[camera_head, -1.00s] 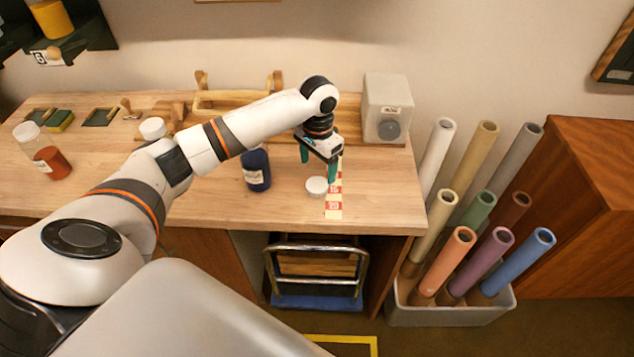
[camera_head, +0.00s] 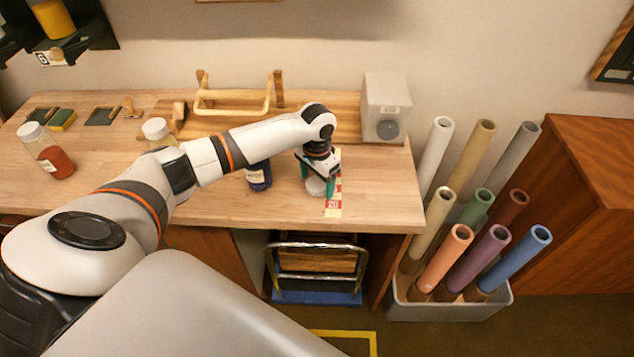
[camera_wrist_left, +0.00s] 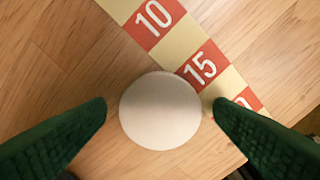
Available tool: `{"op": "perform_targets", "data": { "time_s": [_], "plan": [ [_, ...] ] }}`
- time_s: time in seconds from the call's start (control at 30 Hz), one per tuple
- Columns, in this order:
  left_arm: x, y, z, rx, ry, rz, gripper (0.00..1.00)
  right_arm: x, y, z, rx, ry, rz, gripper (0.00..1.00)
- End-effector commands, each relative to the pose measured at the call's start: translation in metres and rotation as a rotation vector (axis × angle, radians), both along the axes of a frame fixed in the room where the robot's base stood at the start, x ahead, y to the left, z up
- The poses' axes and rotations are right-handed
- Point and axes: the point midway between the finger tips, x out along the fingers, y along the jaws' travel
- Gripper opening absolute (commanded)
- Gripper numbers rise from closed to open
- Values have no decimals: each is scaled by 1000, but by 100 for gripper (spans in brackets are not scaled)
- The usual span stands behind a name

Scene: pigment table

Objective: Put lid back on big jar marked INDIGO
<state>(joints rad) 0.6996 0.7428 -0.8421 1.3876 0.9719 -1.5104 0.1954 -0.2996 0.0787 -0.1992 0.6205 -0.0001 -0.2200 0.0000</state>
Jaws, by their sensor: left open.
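A round white lid (camera_head: 316,187) lies flat on the table near the front edge, beside a numbered strip. In the left wrist view the lid (camera_wrist_left: 160,110) sits between the two green fingers of my left gripper (camera_wrist_left: 160,112), with a small gap at each side. My left gripper (camera_head: 317,186) is open and low over the lid. A dark blue jar (camera_head: 258,176) stands left of the gripper, partly hidden by my left arm; its label cannot be read. My right gripper is not in view.
The red and cream numbered strip (camera_head: 333,208) lies right of the lid. A jar with red-orange contents (camera_head: 55,162) and another white-capped jar (camera_head: 157,131) stand to the left. A grey box (camera_head: 386,108) stands at the back right. Rolled tubes (camera_head: 455,250) stand right of the table.

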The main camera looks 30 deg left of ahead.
Motion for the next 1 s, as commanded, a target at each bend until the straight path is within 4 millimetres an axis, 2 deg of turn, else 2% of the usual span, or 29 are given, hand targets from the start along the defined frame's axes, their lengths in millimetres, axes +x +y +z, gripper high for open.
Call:
{"op": "perform_targets", "data": {
  "time_s": [0.17,0.2,0.47,0.77,0.87,1.0],
  "plan": [
    [0,0,0,0,0,0,77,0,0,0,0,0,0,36],
    [0,0,0,0,0,0,74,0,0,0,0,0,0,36],
    [0,0,0,0,0,0,31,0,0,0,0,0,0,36],
    [1,0,5,0,-2,0,30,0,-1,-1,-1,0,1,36],
    [1,0,17,-1,-4,0,30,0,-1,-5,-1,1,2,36],
    [2,0,45,-1,-6,-1,30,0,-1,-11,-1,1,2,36]
  ]
}}
